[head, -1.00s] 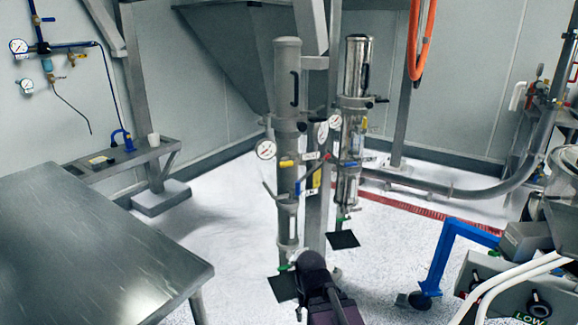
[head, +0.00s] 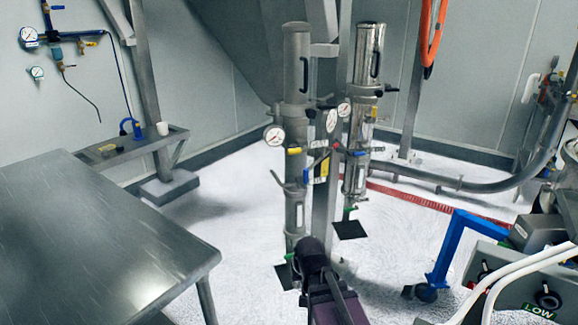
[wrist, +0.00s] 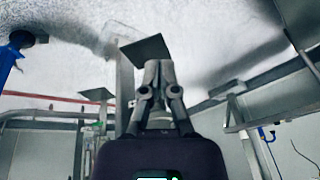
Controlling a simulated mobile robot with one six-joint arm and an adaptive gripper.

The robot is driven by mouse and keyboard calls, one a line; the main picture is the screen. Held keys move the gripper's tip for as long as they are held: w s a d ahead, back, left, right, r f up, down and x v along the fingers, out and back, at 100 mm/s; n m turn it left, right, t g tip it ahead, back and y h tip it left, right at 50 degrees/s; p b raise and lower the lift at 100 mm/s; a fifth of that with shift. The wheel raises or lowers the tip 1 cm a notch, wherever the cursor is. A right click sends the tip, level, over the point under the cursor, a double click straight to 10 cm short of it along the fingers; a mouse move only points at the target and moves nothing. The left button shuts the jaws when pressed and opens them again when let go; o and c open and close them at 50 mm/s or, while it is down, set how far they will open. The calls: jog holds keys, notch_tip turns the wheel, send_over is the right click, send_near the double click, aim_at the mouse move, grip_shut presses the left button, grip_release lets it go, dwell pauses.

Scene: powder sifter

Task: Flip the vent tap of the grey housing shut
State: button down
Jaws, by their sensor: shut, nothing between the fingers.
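The grey housing (head: 296,100) is a matte upright cylinder left of centre in the head view. It carries a round gauge (head: 274,135), a yellow handle (head: 293,151), a blue handle (head: 306,175) and a green piece (head: 289,257) near its foot. I cannot tell which of these is the vent tap, or its position. In the wrist view my gripper (wrist: 160,66) is shut and empty, with a dark square plate (wrist: 148,50) behind its fingertips. In the head view my arm covers part of the housing's lower end and hides the fingers.
A polished housing (head: 367,100) stands just right, with a similar gauge and handles. A steel post (head: 322,205) stands between them. A steel table (head: 100,235) fills the left front. A blue frame (head: 445,245) and control box (head: 515,285) stand at right. Some floor is clear.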

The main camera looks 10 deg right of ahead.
jog(key=w+a+r+m+t+y+b, duration=0.1)
jog(key=w+a+r+m+t+b, duration=0.15)
jog(key=w+r+t, duration=0.35)
jog(key=w+a+r+m+t+b, duration=0.1)
jog(key=w+a+r+m+t, duration=0.2)
jog(key=w, duration=0.5)
jog(key=w+a+r+m+t+y+b, duration=0.1)
jog(key=w+a+r+m+t, duration=0.3)
jog(key=w, duration=0.3)
notch_tip(320, 180, up, 6)
jog(key=w+m+t+h+b, duration=0.1)
jog(key=m+t+h+b, duration=0.2)
jog(key=m+t+h, duration=0.5)
jog(key=s+d+m+g+h+b, duration=0.1)
jog(key=s+m+g+h, duration=0.2)
jog(key=m+g+h, duration=0.4)
jog(key=s+d+m+g+h+b, duration=0.2)
jog(key=m+g+h, duration=0.5)
jog(key=m+h, duration=0.6)
jog(key=shift+s+d+r+m+g, duration=0.3)
jog(key=shift+s+m, duration=0.5)
jog(key=shift+m, duration=3.15)
jog(key=p, duration=1.1)
send_near(294, 151)
jog(key=w+d+r, duration=0.2)
jog(key=d+r, duration=0.1)
jog(key=d, duration=0.2)
jog(key=shift+w, duration=0.2)
